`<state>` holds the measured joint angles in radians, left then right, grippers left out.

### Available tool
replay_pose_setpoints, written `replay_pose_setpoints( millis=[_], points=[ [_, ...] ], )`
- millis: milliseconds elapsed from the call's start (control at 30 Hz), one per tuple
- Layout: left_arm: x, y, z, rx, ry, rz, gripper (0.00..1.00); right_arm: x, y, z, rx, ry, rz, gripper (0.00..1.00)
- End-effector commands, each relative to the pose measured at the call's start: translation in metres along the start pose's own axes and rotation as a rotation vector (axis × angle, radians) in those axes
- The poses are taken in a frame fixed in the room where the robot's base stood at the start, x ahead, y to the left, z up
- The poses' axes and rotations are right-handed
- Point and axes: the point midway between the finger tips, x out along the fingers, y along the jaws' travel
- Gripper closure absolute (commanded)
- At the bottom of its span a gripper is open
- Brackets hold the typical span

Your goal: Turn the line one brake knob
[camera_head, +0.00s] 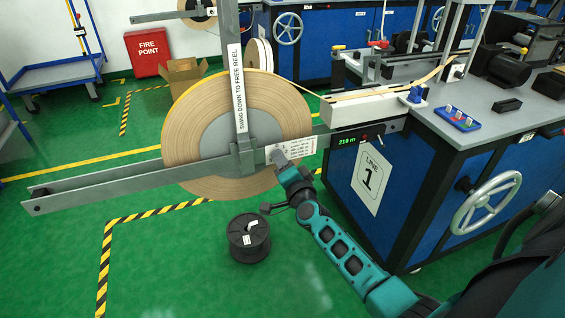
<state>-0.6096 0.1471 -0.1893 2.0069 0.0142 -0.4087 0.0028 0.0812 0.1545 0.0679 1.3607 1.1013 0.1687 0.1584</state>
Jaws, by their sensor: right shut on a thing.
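The line one payoff carries a large tan tape reel (190,130) behind a grey horizontal bar (110,184) and an upright swing arm (243,125). My right gripper (277,152) reaches up from the lower right to the bar, just right of the upright's clamp. It is shut at the left end of a white printed label (301,147). The brake knob is mostly hidden by the gripper's fingers, which appear shut on it. My left gripper is out of view.
The blue line 1 cabinet (405,185) with a handwheel (486,203) stands at right. A black spool (249,238) sits on the green floor below the reel. A cardboard box (184,78) and red fire point box (147,52) stand behind. Floor at left front is clear.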

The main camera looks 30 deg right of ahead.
Motion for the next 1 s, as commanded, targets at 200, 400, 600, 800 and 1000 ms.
replay_pose_setpoints(
  millis=[200, 400, 600, 800, 1000],
  points=[
    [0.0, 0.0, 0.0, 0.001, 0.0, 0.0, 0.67, 0.0, 0.001, 0.0, -0.001, -0.001, 0.001, 0.62],
    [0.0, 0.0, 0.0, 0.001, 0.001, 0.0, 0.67, 0.0, 0.0, 0.0, -0.001, 0.0, 0.001, 0.45],
    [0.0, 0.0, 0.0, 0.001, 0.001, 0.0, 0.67, 0.0, 0.0, 0.0, -0.002, 0.0, 0.0, 0.45],
    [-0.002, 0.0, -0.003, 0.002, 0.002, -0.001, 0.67, -0.014, 0.0, 0.0, -0.001, -0.002, 0.002, 0.45],
    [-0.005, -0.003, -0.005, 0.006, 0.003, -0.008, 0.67, -0.052, 0.0, 0.0, -0.002, -0.002, 0.003, 0.45]
  ],
)
